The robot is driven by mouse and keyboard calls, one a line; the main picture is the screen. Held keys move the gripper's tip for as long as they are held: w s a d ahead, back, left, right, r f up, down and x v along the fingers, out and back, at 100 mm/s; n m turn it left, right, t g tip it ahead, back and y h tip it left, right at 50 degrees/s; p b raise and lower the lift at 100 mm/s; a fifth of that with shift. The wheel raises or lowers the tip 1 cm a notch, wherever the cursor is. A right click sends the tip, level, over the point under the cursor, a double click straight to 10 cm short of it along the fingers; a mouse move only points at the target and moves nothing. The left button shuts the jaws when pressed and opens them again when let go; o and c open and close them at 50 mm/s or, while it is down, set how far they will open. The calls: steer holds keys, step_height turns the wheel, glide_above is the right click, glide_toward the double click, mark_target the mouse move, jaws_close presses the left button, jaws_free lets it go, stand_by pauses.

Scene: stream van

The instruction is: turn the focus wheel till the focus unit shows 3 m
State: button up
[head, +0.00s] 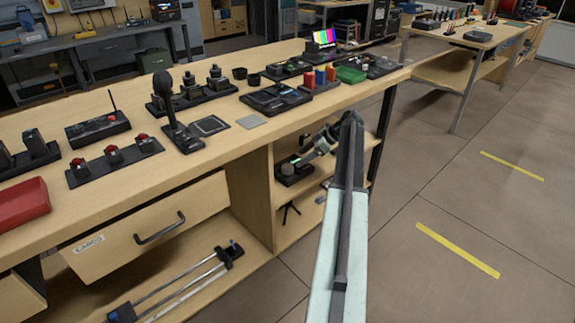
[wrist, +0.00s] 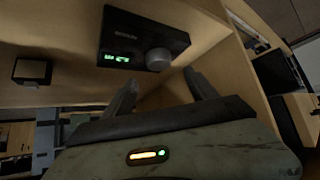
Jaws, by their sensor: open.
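The focus unit is a black box (wrist: 135,32) with a lit green display (wrist: 116,58), near the top of the wrist view. The display characters look upside down and are too small for me to read surely. The focus wheel (wrist: 158,60) is a round grey knob beside the display. My gripper (wrist: 161,88) is open, with one finger on either side of the wheel's line and the wheel just beyond the tips. No contact shows. In the head view the unit (head: 290,173) sits on the shelf under the bench, with my gripper (head: 303,159) reaching in beside it.
The bench top (head: 105,187) lies above the shelf and carries many controls. An upright wooden panel (head: 250,195) bounds the shelf on the left. A dark block (wrist: 32,71) shows at left in the wrist view.

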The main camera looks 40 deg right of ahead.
mark_target(289, 167)
steer(key=shift+w, duration=0.1)
steer(key=b+x, duration=0.5)
steer(key=x, duration=0.1)
steer(key=shift+f, duration=0.45)
steer(key=shift+w+a+f+b, duration=0.25)
steer(key=shift+w+a+b, duration=0.05)
steer(key=shift+w, duration=0.05)
steer(key=shift+r, duration=0.1)
